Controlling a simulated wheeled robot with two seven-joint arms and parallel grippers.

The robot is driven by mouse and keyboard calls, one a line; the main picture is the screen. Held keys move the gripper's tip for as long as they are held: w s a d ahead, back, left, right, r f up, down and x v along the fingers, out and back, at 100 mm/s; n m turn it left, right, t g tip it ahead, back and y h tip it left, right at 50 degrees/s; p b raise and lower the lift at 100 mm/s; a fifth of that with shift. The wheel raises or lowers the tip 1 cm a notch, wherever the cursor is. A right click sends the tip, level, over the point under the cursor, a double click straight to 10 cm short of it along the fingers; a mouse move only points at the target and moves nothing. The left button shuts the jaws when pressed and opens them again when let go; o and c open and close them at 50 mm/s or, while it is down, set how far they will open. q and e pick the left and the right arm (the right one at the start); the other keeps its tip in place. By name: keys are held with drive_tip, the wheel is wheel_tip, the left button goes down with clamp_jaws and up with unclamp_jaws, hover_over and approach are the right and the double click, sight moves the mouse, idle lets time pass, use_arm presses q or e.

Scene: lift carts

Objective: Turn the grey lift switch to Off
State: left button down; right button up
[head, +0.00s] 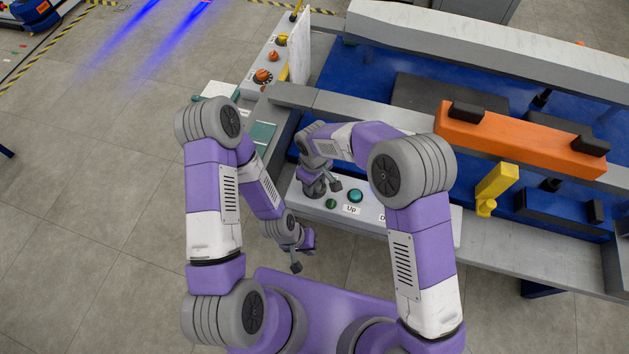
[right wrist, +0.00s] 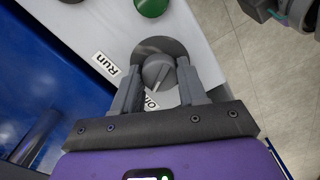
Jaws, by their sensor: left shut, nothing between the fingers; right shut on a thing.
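The grey lift switch (right wrist: 158,71) is a round grey knob on a dark disc on the white control panel (right wrist: 205,22). A "Run" label (right wrist: 106,63) lies beside it; another label, mostly hidden, looks like "Off" (right wrist: 152,103). My right gripper (right wrist: 156,76) is shut on the knob, one finger on each side. I cannot tell exactly which way the knob points. In the head view my right arm hides the switch at the panel's left end. My left gripper (head: 307,243) is shut and empty, over the floor in front of the panel.
On the panel are a small green button (head: 331,203) and a larger green "Up" button (head: 355,196). Behind it is a blue lift cart with an orange bar (head: 520,140) and a yellow part (head: 495,187). Another panel with orange knobs (head: 263,76) stands behind.

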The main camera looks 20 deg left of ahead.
idle(0.4)
drive_tip(key=o, duration=1.1)
drive_tip(key=shift+c, duration=0.2)
wheel_tip(320, 180, up, 8)
drive_tip(key=shift+f+p, duration=0.15)
drive_tip(key=shift+p, duration=0.7)
